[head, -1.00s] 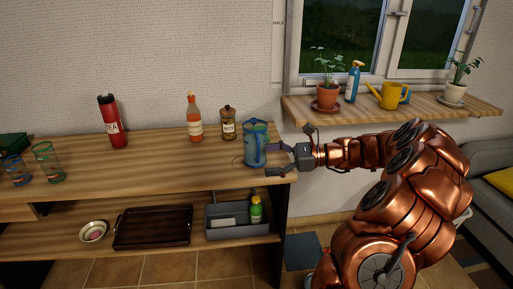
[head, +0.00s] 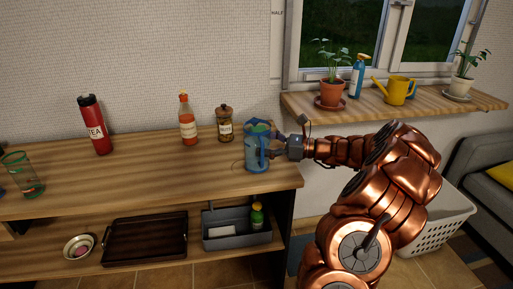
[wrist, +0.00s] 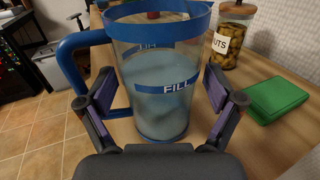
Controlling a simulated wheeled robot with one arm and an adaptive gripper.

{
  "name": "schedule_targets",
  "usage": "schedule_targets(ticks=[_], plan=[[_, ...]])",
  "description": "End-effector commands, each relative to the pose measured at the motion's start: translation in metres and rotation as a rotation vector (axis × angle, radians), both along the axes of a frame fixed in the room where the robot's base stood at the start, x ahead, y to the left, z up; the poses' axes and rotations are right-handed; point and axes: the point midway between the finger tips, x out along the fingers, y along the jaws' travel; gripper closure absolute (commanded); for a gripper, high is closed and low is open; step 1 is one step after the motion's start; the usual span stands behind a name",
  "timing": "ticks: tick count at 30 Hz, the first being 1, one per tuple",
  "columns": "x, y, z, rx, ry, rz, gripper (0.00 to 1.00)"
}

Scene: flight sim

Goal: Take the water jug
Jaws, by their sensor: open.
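The water jug (head: 257,150) stands upright near the right end of the wooden counter. It is clear with blue bands and a blue handle, and it holds water. In the wrist view the jug (wrist: 160,85) fills the middle, with its handle (wrist: 70,62) on the left. My gripper (wrist: 160,100) is open, with one finger on each side of the jug's lower body; the left finger is below and near the handle. In the head view my gripper (head: 283,148) is at the jug's right side and partly hidden by it. I cannot tell whether the fingers touch the jug.
A nuts jar (head: 225,123), an orange bottle (head: 188,120) and a red tea flask (head: 96,124) stand to the left on the counter. A green flat object (wrist: 277,99) lies right of the jug in the wrist view. A windowsill (head: 440,106) holds plants behind my arm.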

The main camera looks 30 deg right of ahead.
Motion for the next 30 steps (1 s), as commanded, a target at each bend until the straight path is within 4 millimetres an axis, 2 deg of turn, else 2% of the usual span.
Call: schedule_targets(ticks=[4, 13, 30], plan=[[0.012, 0.013, -0.001, 0.001, 0.002, 0.002, 0.08], [0.016, 0.016, -0.001, 0.001, 0.002, 0.003, 0.08], [0.016, 0.016, -0.001, 0.001, 0.002, 0.004, 0.67]])
